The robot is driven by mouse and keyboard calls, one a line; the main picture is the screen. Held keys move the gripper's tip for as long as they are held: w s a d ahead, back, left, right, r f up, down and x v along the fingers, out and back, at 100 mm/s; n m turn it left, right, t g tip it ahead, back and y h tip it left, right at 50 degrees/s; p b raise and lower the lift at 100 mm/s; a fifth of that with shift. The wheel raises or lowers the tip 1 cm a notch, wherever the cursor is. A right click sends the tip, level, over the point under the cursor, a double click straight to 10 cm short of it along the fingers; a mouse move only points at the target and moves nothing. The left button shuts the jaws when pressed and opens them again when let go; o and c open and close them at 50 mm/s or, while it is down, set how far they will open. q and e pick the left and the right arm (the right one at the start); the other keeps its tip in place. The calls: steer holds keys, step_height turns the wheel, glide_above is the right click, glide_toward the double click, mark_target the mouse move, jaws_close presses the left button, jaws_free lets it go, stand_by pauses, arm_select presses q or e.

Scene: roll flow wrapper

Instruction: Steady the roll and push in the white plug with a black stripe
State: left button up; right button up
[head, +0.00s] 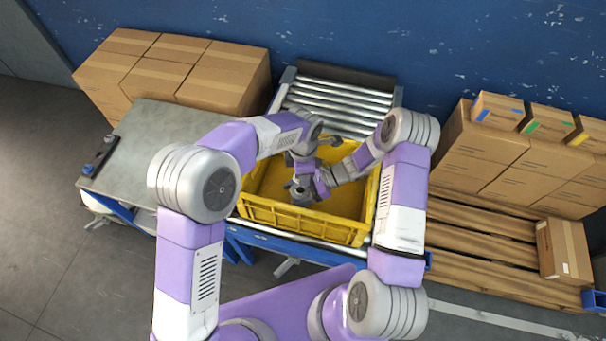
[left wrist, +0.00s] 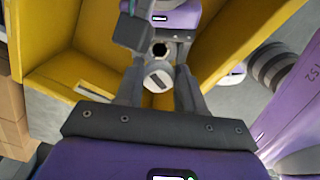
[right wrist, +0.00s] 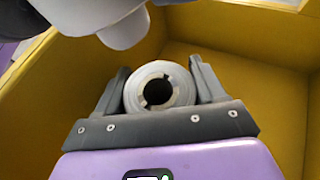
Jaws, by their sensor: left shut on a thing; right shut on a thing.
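The roll (right wrist: 172,75), a grey metallic ring with a dark notched bore, sits between the fingers of my right gripper (right wrist: 160,92), which is shut on it. The bore looks empty. My left gripper (left wrist: 158,85) is shut on the white plug (left wrist: 152,84), whose round face carries a black stripe. In the left wrist view, the dark bore of the roll (left wrist: 160,49) shows just beyond the plug, and the two look apart. In the head view, both grippers meet above the yellow crate; the plug is too small to tell there.
The yellow crate (head: 300,226) stands around and below both grippers, its walls close by. A roller conveyor (head: 335,100) lies behind it. A grey table (head: 150,150) is at left, with cardboard boxes (head: 180,70) behind; more boxes (head: 490,150) stand on a pallet at right.

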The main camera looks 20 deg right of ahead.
steer(key=o, duration=1.4)
steer(key=shift+d, duration=0.1)
steer(key=p+v, duration=0.1)
steer(key=v, duration=1)
steer(key=shift+s+d+r, duration=0.1)
steer(key=shift+d+r, duration=0.15)
steer(key=shift+d, duration=0.1)
